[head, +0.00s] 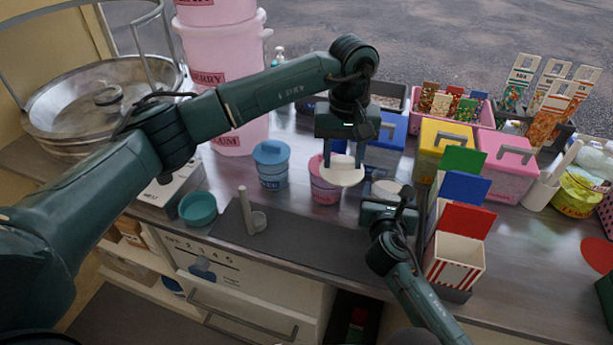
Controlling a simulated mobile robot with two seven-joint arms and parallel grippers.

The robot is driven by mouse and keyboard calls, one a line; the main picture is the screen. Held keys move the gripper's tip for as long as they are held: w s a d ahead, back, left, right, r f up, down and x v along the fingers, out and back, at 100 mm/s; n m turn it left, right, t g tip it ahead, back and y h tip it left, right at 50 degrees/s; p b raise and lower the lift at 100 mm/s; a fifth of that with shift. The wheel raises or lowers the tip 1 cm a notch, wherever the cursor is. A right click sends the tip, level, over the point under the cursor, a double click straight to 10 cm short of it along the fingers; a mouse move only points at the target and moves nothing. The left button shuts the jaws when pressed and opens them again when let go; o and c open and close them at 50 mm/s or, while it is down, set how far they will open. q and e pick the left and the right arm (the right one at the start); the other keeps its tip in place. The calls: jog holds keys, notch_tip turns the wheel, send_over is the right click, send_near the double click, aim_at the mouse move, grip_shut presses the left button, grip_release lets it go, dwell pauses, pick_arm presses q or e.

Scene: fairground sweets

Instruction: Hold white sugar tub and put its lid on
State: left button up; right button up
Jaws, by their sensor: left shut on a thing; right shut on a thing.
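The white lid (342,176) hangs level below my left gripper (342,156), which is shut on its raised grip. The white sugar tub (386,187) stands to the right of the lid, its round top showing. My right gripper (384,203) is shut on the tub from the near side and hides most of its body. The lid is up and to the left of the tub in the picture, apart from it.
A pink tub (322,194) stands partly behind the lid. A lidded blue tub (271,178) is left of it. Blue (383,160), yellow (444,135) and pink boxes (508,158) stand behind. Striped cartons (455,258) are close on the right. The dark mat (300,238) has free room.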

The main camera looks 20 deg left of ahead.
pick_arm(q)
jog(key=w+d+r+n, duration=0.3)
jog(key=w+d, duration=0.3)
jog(key=d, duration=0.4)
notch_tip(320, 180, down, 6)
dwell(0.5)
jog(key=shift+s+d+f, duration=0.1)
jog(key=shift+d+f, duration=0.05)
dwell(1.1)
jog(key=o, duration=1.5)
notch_tip(320, 180, up, 6)
